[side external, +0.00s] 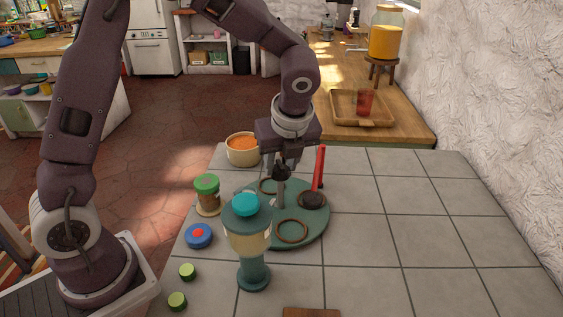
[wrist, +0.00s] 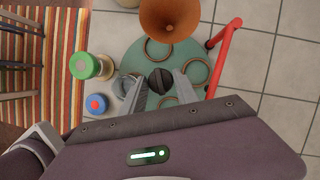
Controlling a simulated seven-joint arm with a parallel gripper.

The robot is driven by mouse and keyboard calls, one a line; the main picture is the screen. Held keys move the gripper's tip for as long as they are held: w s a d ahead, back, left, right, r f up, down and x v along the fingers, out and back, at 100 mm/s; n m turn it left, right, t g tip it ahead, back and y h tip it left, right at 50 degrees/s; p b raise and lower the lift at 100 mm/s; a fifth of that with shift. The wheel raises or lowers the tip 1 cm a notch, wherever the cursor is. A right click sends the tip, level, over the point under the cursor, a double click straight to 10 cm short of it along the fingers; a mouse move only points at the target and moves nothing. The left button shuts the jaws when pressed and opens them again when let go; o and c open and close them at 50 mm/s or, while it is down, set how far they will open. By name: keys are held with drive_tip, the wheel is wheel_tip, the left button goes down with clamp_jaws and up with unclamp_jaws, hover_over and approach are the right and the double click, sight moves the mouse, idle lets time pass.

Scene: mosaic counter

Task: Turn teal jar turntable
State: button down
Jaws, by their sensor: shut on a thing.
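The round teal turntable (side external: 315,230) lies on the tiled counter, with several brown rings on its top. A dark knob (side external: 282,173) stands near its middle on a grey post; it also shows in the wrist view (wrist: 160,79). My gripper (side external: 281,166) points down over the turntable, shut on this knob, with one finger on each side in the wrist view (wrist: 159,82). A teal jar (side external: 246,225) with a turquoise lid stands in front in the side view and hides part of the turntable.
A red handle (side external: 320,165) rises at the turntable's right. A green-lidded jar (side external: 207,190) and a blue dish (side external: 199,236) stand at left, an orange-filled bowl (side external: 242,149) behind. A brown cone (wrist: 169,17) overlaps the turntable in the wrist view. Tiles at right are clear.

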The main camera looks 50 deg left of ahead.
drive_tip(key=shift+m+t+h, duration=0.3)
drive_tip(key=shift+m+t, duration=0.3)
drive_tip(key=shift+m, duration=1.5)
drive_tip(key=c, duration=1.2)
unclamp_jaws()
drive_tip(key=shift+s, duration=0.1)
drive_tip(key=shift+c, duration=0.2)
drive_tip(key=v, duration=0.7)
drive_tip(key=shift+o, duration=0.2)
